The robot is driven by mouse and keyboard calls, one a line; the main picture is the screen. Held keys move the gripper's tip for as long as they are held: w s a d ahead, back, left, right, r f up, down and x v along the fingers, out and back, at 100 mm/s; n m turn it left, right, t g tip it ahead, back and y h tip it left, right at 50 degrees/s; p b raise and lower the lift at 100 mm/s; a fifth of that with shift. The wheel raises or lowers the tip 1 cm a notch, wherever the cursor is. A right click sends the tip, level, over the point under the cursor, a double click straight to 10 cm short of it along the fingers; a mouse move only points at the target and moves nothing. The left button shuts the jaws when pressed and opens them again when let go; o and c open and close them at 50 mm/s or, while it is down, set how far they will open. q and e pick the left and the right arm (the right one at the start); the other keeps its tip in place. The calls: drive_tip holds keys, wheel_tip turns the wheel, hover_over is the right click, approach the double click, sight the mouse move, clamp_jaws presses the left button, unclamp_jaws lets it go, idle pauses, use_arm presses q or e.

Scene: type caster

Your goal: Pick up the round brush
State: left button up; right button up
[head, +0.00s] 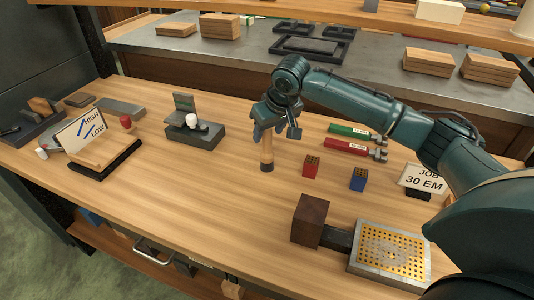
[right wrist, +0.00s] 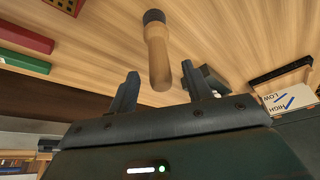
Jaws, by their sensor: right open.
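The round brush (head: 267,153) stands upright on the wooden bench, with a light wooden handle and a dark lower end. My right gripper (head: 269,128) is above it, pointing down, with its fingers around the top of the handle in the head view. In the right wrist view the brush (right wrist: 158,55) shows between the two open fingers (right wrist: 160,78); the handle's top lies near the fingertips and the dark end is farther off. I cannot tell whether either finger touches it. My left gripper is not in view.
A red block (head: 311,167) and a blue block (head: 357,179) stand right of the brush. Red (head: 352,146) and green (head: 350,132) bars lie behind them. A dark grey stand (head: 195,131) is at left. A brown block (head: 310,219) and perforated plate (head: 391,252) are in front.

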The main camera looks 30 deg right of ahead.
sight(266, 142)
drive_tip(key=x, duration=0.5)
drive_tip(key=shift+s+f, duration=0.2)
drive_tip(key=shift+f, duration=0.1)
drive_tip(key=shift+c, duration=0.5)
drive_tip(key=c, duration=0.9)
